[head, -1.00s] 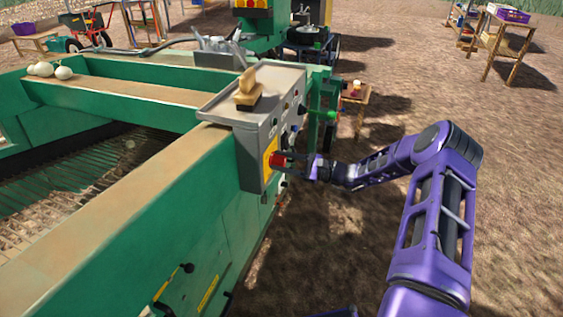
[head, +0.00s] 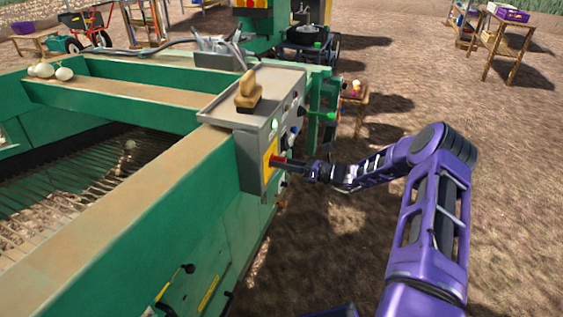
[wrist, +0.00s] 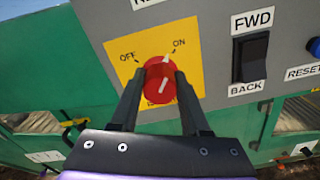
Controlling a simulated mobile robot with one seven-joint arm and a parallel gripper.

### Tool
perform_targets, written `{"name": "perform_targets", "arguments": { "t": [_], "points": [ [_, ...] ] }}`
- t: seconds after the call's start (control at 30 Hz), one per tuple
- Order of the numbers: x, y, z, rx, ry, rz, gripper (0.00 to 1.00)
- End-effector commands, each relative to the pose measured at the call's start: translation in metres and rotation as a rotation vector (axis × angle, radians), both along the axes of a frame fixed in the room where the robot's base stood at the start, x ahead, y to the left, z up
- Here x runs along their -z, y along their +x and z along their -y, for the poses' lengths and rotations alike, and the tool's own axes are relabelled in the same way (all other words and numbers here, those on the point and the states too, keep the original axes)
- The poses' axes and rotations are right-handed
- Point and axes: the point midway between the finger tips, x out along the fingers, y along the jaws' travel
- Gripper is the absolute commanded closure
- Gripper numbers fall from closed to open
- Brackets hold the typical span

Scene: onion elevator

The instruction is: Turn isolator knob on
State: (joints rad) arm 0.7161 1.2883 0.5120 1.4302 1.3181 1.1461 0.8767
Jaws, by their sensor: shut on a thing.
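The isolator knob (wrist: 159,82) is red and round, on a yellow plate (wrist: 191,92) marked OFF at upper left and ON at upper right. Its white mark slants up and to the right, towards ON. My gripper (wrist: 161,84) is shut on the knob, one finger on each side; the fingers partly cover the plate. In the head view my gripper (head: 303,167) reaches from the right to the knob (head: 282,160) on the side of the grey control box (head: 250,165).
A black FWD/BACK switch (wrist: 250,58) sits right of the plate. A green light (head: 274,125) glows on the box above the knob. A brush (head: 248,93) lies on top of the box. Green machine walls (head: 200,210) stand left; open ground lies right.

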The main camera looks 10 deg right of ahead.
Motion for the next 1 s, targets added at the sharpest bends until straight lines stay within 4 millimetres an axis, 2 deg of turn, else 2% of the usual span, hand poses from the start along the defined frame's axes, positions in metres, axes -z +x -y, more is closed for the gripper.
{"name": "perform_targets", "arguments": {
  "t": [0.4,0.9,0.93,1.0],
  "points": [
    [0.0002,0.0002,0.0003,0.0,0.086,-0.143,1.0],
    [0.0004,0.0002,0.0004,0.0,0.096,-0.159,1.0],
    [0.0004,0.0002,0.0004,0.0,0.096,-0.159,0.52],
    [0.0004,0.0002,0.0004,0.0,0.095,-0.159,0.4]
  ]
}}
